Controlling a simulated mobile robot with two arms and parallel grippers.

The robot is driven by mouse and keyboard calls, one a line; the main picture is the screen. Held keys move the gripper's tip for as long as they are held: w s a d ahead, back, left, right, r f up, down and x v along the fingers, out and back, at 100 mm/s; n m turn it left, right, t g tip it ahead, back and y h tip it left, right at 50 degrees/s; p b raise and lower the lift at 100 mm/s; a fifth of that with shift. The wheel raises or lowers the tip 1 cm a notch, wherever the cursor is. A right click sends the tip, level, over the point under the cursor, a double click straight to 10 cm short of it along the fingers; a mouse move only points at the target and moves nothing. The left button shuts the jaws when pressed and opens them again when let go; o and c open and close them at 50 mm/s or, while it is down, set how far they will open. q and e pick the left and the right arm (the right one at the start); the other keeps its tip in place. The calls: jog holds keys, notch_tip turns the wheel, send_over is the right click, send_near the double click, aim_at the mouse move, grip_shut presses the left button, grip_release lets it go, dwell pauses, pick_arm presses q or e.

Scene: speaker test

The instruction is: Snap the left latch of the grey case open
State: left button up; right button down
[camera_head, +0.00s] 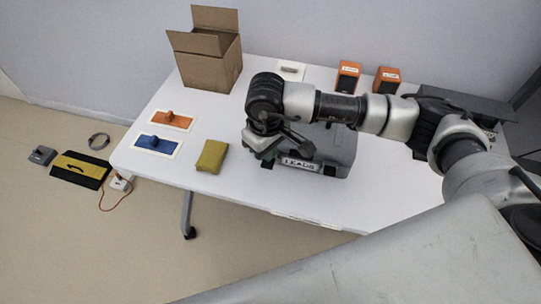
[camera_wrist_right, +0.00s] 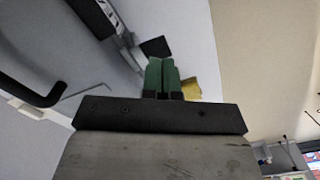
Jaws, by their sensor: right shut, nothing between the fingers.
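The grey case (camera_head: 338,146) stands on the white table with a "LEADS" label (camera_head: 299,164) on its front. My right gripper (camera_head: 262,152) is at the case's front left corner, and its arm hides much of the case top. In the right wrist view its green fingers (camera_wrist_right: 163,72) are together and empty. A dark flap (camera_wrist_right: 155,47), which looks like the left latch, shows just beyond the fingertips; I cannot tell whether they touch or whether it is open. The right latch (camera_head: 330,170) is a dark piece right of the label. My left gripper is not in view.
On the table (camera_head: 225,190) are an open cardboard box (camera_head: 210,62), orange (camera_head: 170,120) and blue (camera_head: 158,145) float-like items, a yellow-green pad (camera_head: 211,156), and two orange boxes (camera_head: 348,76) at the back.

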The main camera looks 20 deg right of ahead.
aim_at(266, 168)
jog(key=shift+s+a+r+p, duration=0.1)
jog(key=shift+s+r+p, duration=0.1)
jog(key=shift+r, duration=0.45)
jog(key=shift+s+a+r+p, duration=0.1)
jog(key=shift+r+p, duration=0.15)
jog(key=shift+r, duration=0.35)
jog(key=shift+s+a+r+p, duration=0.1)
jog(key=shift+s+r+p, duration=0.1)
jog(key=shift+r, duration=0.45)
jog(key=shift+w, duration=0.1)
jog(key=shift+f, duration=0.1)
